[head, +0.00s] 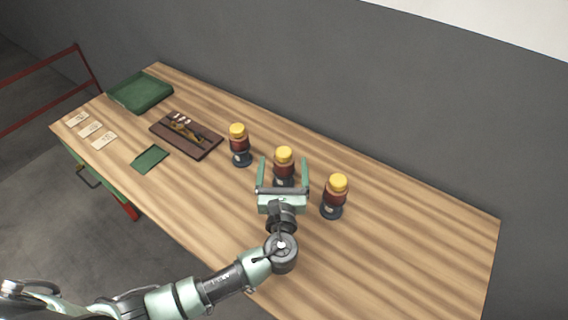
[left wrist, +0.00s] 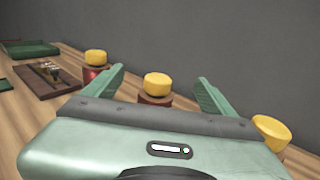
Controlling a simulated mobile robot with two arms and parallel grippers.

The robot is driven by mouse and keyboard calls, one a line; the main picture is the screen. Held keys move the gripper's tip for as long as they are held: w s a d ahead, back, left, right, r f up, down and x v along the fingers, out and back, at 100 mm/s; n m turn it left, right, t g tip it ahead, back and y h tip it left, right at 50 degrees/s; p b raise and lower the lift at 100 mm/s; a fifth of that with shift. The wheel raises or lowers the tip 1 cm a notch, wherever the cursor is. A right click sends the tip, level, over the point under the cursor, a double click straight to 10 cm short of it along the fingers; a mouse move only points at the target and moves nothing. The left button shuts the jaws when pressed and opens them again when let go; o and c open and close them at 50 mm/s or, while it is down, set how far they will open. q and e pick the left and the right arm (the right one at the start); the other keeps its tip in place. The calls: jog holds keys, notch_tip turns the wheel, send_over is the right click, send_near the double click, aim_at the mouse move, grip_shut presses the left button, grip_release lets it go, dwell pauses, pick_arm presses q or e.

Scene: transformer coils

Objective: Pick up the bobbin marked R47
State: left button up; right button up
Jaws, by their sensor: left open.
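Three similar bobbins with yellow tops, dark red bodies and dark bases stand upright in a row: a left one (head: 238,143), a middle one (head: 284,160) and a right one (head: 334,197). Their markings are too small to read, so I cannot tell which is R47. My left gripper (head: 283,168) is open, its two fingers on either side of the middle bobbin. The left wrist view shows the middle bobbin's yellow top (left wrist: 157,84) between the fingers. Its base is partly hidden by the gripper. My right gripper is not in view.
A dark brown tray (head: 207,148) with small tools lies left of the bobbins. A green tray (head: 140,93), a green mat (head: 149,159) and pale cards (head: 91,129) are further left. The right part of the wooden table (head: 430,235) is clear. A grey wall stands behind.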

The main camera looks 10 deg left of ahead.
aim_at(283, 179)
pick_arm(q)
jog(key=shift+w+f+b, duration=0.15)
jog(key=shift+f+b, duration=0.15)
jog(key=shift+f, duration=0.6)
jog(key=shift+s+f+b, duration=0.25)
jog(key=shift+b, duration=0.1)
jog(key=f+b, duration=0.1)
jog(key=s+f+b, duration=0.1)
jog(key=b, duration=0.1)
jog(key=shift+d+f, duration=0.1)
jog(key=shift+f, duration=0.2)
jog(key=f+b, duration=0.4)
jog(key=f, duration=0.1)
jog(key=shift+w+b, duration=0.25)
jog(key=shift+b, duration=0.15)
jog(key=shift+w+a+p, duration=0.15)
jog(key=shift+w+a, duration=0.1)
jog(key=shift+w, duration=1.05)
jog(key=shift+w+a+p, duration=0.2)
jog(key=shift+w+a, duration=0.05)
jog(key=shift+w, duration=1.05)
jog(key=shift+w+a+p, duration=0.15)
jog(key=shift+w+a, duration=0.1)
jog(key=shift+w, duration=1.05)
jog(key=c, duration=1.8)
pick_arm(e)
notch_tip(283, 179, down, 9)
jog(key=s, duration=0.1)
